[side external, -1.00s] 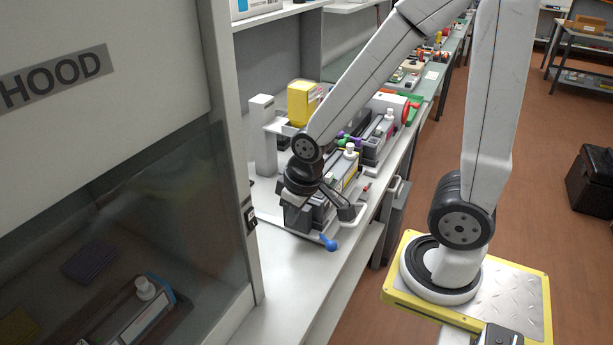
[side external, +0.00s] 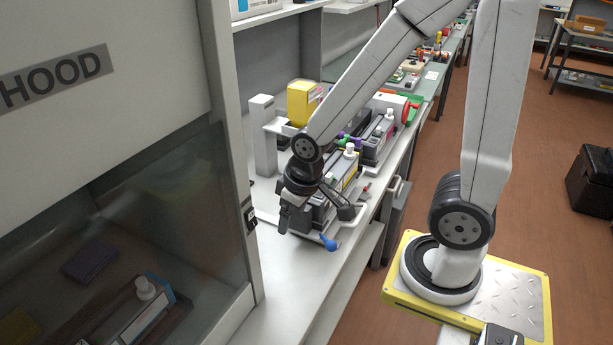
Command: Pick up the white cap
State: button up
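A white cap (side external: 350,148) stands upright on top of the near cartridge (side external: 346,172), behind and to the right of my wrist. Another white cap (side external: 390,113) tops a farther cartridge (side external: 378,135), and a third white cap (side external: 145,287) is on a cartridge behind the hood glass. I cannot tell which one the task means. My dark gripper (side external: 315,213) points down at the near end of the near cartridge. Its fingers look spread apart, with nothing visible held between them. My wrist hides part of that cartridge and its tray.
A blue-ended handle (side external: 329,243) sticks out at the tray's front. A yellow box (side external: 303,102) stands behind my forearm. The hood (side external: 170,190) rises close on the left. The white bench (side external: 285,270) is clear in front of the tray.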

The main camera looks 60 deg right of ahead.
aim_at(350, 145)
jog(key=w+d+r+m, duration=0.1)
jog(key=d+m, duration=0.1)
jog(key=d, duration=0.2)
jog(key=w+d+r+m+g, duration=0.1)
jog(key=d+m, duration=0.1)
jog(key=d, duration=0.2)
jog(key=w+d+r+m, duration=0.1)
jog(key=w+d+m, duration=0.1)
jog(key=d, duration=0.3)
jog(key=shift+r+m+h, duration=0.1)
jog(key=shift+m+h, duration=0.2)
jog(key=shift+m, duration=0.2)
jog(key=d+m, duration=0.1)
jog(key=d, duration=0.1)
jog(key=d+r+m, duration=0.1)
jog(key=d, duration=0.2)
jog(key=s+d+r+m+g, duration=0.1)
jog(key=d+m, duration=0.1)
jog(key=d, duration=0.1)
jog(key=shift+d, duration=0.25)
jog(key=s+d+m, duration=0.1)
jog(key=d, duration=0.1)
jog(key=s+d+r+m, duration=0.1)
jog(key=d, duration=0.2)
jog(key=s+d+r+m, duration=0.1)
jog(key=d+m, duration=0.1)
jog(key=d, duration=0.1)
jog(key=shift+s+r+g, duration=0.1)
jog(key=shift+g, duration=0.2)
jog(key=shift+f, duration=3.9)
